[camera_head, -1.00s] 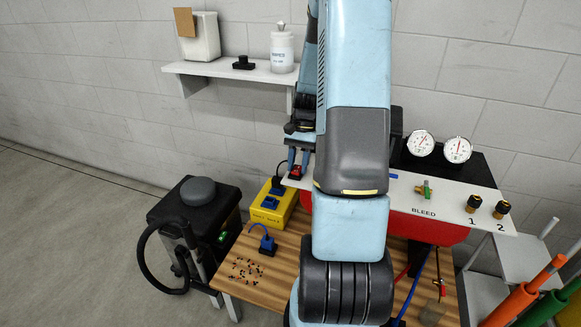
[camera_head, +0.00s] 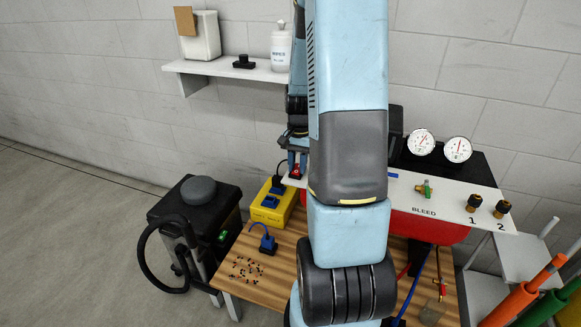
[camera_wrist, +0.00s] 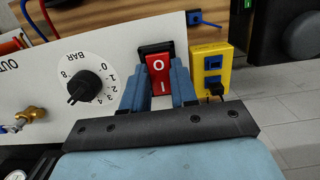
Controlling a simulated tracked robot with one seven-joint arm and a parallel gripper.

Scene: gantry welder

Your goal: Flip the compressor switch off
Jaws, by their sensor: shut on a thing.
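The compressor switch (camera_wrist: 160,84) is a red rocker marked O and I, set in the white panel (camera_wrist: 112,40). In the wrist view its O end is farther from my wrist and its I end nearer. My gripper (camera_wrist: 159,70) has its two blue fingers on either side of the rocker, shut on it. In the head view the red switch (camera_head: 296,171) shows only partly at the panel's left end, under my gripper (camera_head: 297,164). I cannot tell for sure which end of the rocker is pressed in.
A black BAR knob (camera_wrist: 91,86) sits beside the switch on the panel. A yellow socket box (camera_head: 272,207) with blue plugs stands just left of the panel. A shelf (camera_head: 232,71) with containers is on the wall above. Gauges (camera_head: 421,142) stand at the right.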

